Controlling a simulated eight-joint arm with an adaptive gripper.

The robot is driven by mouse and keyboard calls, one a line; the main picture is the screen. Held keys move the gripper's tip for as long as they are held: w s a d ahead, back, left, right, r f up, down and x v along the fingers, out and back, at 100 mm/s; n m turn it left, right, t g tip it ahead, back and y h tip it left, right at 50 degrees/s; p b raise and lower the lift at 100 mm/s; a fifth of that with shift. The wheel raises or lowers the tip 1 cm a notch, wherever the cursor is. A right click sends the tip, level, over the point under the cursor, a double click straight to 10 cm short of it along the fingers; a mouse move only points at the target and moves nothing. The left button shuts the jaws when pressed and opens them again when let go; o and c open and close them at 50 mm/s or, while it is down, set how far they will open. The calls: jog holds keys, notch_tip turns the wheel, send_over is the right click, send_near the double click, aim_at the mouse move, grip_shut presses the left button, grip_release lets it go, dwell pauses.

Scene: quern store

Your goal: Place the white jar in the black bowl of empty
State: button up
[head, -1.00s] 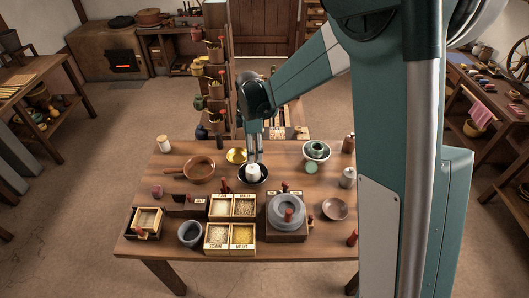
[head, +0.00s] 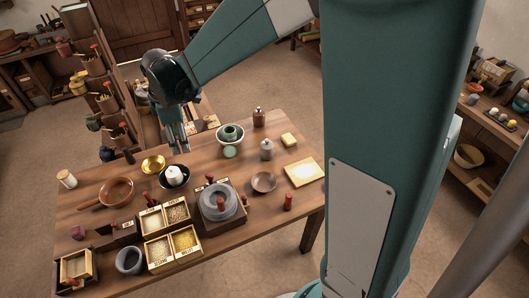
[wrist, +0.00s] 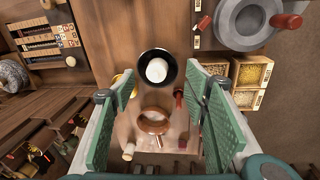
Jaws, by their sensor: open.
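The white jar (head: 174,174) stands in the black bowl (head: 174,185) on the wooden table, behind the grain boxes. In the wrist view the jar (wrist: 157,70) sits inside the rim of the bowl (wrist: 145,65), and I see nothing else in the bowl. My gripper (head: 180,150) is above and slightly behind the jar in the head view, apart from it.
A brass dish (head: 153,164) and a brown pan (head: 117,191) stand left of the bowl. A grey quern (head: 217,201) and open grain boxes (head: 172,228) are in front. A shelf rack (head: 108,95) rises beyond the table.

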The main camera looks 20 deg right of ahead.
jog(key=s+d+r+m+t, duration=0.3)
jog(key=s+d+r+m, duration=0.5)
jog(key=s+d+r, duration=0.4)
jog(key=s+d+m+t, duration=0.1)
jog(key=s+d+m, duration=0.3)
jog(key=s, duration=0.3)
jog(key=s+d+f+m+t, duration=0.1)
jog(key=s+d+m, duration=0.3)
jog(key=s, duration=0.4)
jog(key=shift+s+m+t, duration=0.2)
jog(key=shift+m+t, duration=0.2)
jog(key=shift+f, duration=0.15)
